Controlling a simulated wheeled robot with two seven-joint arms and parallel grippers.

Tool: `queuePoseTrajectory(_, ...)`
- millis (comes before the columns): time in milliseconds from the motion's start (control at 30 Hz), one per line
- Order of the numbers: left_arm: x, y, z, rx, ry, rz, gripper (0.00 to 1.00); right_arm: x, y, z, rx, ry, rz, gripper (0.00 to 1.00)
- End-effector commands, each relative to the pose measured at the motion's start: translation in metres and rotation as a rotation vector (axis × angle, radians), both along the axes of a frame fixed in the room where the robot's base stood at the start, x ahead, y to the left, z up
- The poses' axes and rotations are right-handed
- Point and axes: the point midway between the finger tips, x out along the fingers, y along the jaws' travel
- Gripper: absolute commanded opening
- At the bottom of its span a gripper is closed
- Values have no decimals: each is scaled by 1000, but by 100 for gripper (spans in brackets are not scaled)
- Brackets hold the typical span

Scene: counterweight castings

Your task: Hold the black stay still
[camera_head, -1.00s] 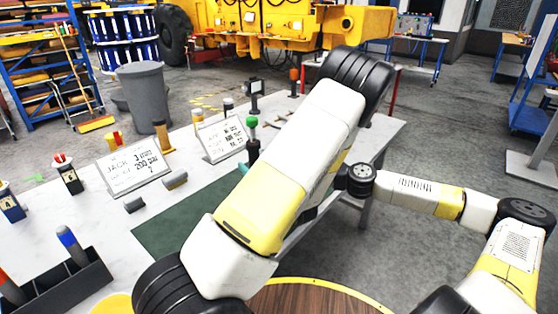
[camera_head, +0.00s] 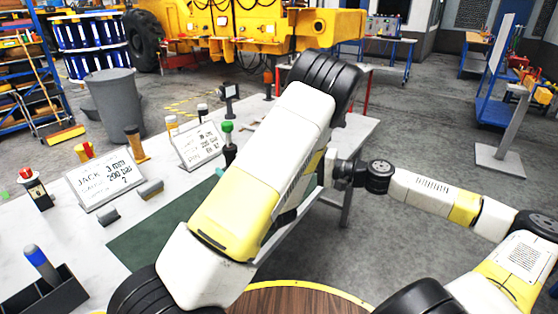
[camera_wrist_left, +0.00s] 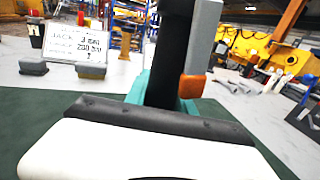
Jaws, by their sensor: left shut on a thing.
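In the left wrist view the black stay (camera_wrist_left: 172,45) stands upright through the middle and runs out of the top. A teal part (camera_wrist_left: 137,90) shows at its foot. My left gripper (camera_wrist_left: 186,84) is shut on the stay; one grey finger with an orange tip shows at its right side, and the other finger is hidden. In the head view my left arm hides this gripper and most of that spot. A green-topped black post (camera_head: 229,150) shows beside the arm; I cannot tell if it is the stay. My right wrist end (camera_head: 343,172) is partly hidden behind my left arm.
A dark green mat (camera_head: 140,245) lies on the white table (camera_head: 75,235). Two written signs (camera_head: 105,178) (camera_head: 199,146) and several small blocks and posts stand to the left. A black tray (camera_head: 50,298) is at the lower left, and a round wooden top (camera_head: 290,300) is in front.

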Motion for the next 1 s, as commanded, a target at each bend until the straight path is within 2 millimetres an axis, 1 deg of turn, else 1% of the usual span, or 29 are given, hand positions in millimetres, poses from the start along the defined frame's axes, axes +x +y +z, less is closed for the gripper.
queuePoseTrajectory(100, 0, 1, 0, 1, 0, 2, 0, -2, -5, 0, 0, -1, 1, 0)
queuePoseTrajectory(333, -1, 1, 0, 1, 0, 3, 0, -2, -5, 0, 0, -1, 0, 0)
queuePoseTrajectory(367, -1, 1, 0, 1, 0, 3, 34, -2, -5, 0, 0, -1, 0, 0)
queuePoseTrajectory(400, -1, 1, 0, 1, 0, 3, 41, -1, -5, 0, 0, -1, 0, 0)
queuePoseTrajectory(467, -1, 1, 0, 1, 0, 2, 53, -1, -5, 0, 0, -1, 0, 0)
queuePoseTrajectory(500, -1, 1, 0, 1, 0, 2, 55, -1, -5, 0, 0, -1, 0, 0)
queuePoseTrajectory(833, -2, -2, 0, 1, 1, 0, 55, -1, -5, 0, 0, -1, 0, 0)
queuePoseTrajectory(933, -9, -10, 0, 0, 1, -1, 55, -1, -5, 0, 0, -1, 0, 0)
queuePoseTrajectory(1000, -17, -18, 0, 1, 2, -2, 55, -1, -5, 0, 0, -1, 0, 0)
